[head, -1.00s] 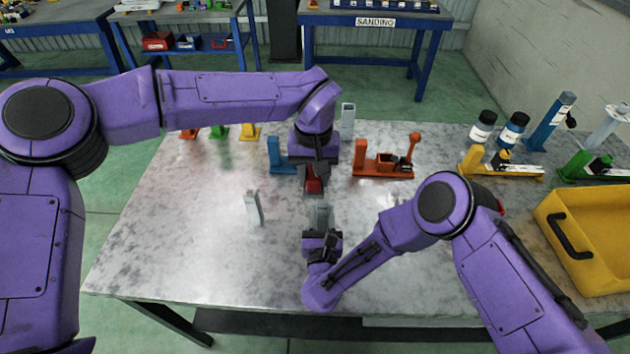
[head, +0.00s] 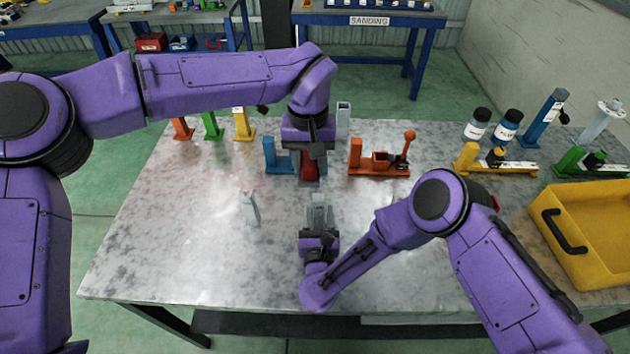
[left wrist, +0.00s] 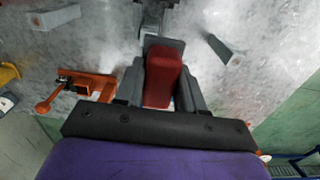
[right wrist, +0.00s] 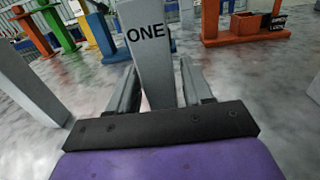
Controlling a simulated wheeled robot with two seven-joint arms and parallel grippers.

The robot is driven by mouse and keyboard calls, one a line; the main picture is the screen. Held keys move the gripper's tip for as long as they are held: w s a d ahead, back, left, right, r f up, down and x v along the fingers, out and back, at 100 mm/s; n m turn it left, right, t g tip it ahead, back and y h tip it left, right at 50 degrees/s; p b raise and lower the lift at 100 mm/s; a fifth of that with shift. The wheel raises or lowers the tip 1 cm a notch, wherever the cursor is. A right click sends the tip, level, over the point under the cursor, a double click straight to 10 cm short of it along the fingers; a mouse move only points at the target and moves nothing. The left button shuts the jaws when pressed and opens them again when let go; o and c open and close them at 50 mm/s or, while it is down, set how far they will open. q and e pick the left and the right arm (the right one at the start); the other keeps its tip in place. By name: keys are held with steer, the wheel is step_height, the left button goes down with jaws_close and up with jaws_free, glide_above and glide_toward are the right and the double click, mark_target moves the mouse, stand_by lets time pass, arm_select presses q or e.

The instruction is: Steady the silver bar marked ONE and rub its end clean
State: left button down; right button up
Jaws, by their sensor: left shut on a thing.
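The silver bar marked ONE (right wrist: 148,45) stands upright between the fingers of my right gripper (right wrist: 158,82) in the right wrist view. In the head view this bar (head: 319,204) rises just beyond that gripper (head: 319,228). The right wrist view does not show clearly whether the fingers press on it. My left gripper (left wrist: 162,80) is shut on a red block (left wrist: 160,78), pointing down. In the head view the red block (head: 309,170) is just beyond the bar, apparently apart from it. The bar's end is too small to judge for dirt.
Another silver bar (head: 250,208) stands to the left. A blue holder (head: 272,157) and an orange clamp stand (head: 378,162) flank my left gripper. A yellow bin (head: 590,255) and bottles (head: 478,122) are at right. The left front of the metal table (head: 170,250) is clear.

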steer(key=o, duration=0.3)
steer(key=shift+o, duration=0.2)
arm_select(q)
steer(key=shift+r+p, duration=0.9)
arm_select(e)
steer(key=shift+s+d, duration=0.15)
steer(key=shift+s, duration=3.9)
steer(key=o, duration=0.4)
steer(key=shift+o, duration=0.2)
step_height(320, 180, up, 10)
